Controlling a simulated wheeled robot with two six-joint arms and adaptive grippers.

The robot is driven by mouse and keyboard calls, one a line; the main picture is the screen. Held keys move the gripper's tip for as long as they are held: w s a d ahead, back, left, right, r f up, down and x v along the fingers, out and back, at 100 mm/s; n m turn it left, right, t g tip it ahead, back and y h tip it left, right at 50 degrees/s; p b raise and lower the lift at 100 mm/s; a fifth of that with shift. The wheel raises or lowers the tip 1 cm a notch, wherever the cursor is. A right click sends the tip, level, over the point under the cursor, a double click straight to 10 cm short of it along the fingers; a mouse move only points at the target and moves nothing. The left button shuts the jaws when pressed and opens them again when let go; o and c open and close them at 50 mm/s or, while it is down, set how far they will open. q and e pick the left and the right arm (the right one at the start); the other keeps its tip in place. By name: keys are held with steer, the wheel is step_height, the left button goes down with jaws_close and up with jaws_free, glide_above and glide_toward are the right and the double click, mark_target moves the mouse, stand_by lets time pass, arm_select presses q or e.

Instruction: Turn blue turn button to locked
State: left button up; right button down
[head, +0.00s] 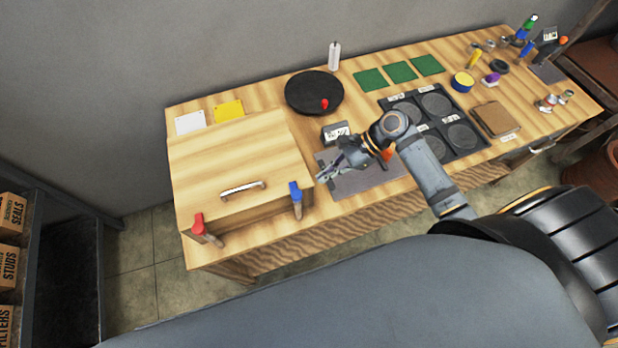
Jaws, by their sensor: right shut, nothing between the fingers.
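The blue turn button (296,193) is on the front right of a wooden box (240,160) with a metal handle, at the left of the workbench. A red turn button (199,225) is on the box's front left. Both buttons look upright, with a metal part below each. My right gripper (322,176) is shut and empty. It points left and appears close to the right side of the box, a little right of the blue button and apart from it. My left gripper is not in view.
A black round plate (312,88) with a red knob lies behind my gripper. A grey mat (362,183) lies under my right arm. A black tray (437,148) with round recesses and green squares (400,72) are farther right. A dark shelf (50,230) stands left.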

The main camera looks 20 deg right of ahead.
mark_target(297, 187)
steer(key=a, duration=0.1)
steer(key=a+p, duration=0.1)
steer(key=a, duration=0.2)
steer(key=shift+a+f, duration=0.1)
steer(key=shift+f, duration=0.15)
steer(key=shift+a+f+p, duration=0.1)
steer(key=shift+a+p, duration=0.2)
steer(key=shift+a, duration=0.1)
steer(key=shift+w+a+r+n+g+p, duration=0.15)
steer(key=shift+a+r+n+g+p, duration=0.15)
steer(key=shift+p, duration=0.3)
steer(key=shift+a+f, duration=0.1)
steer(key=shift+a, duration=0.05)
steer(key=shift+w+a+f+n, duration=0.1)
steer(key=shift+f+n, duration=0.15)
steer(key=shift+n, duration=0.05)
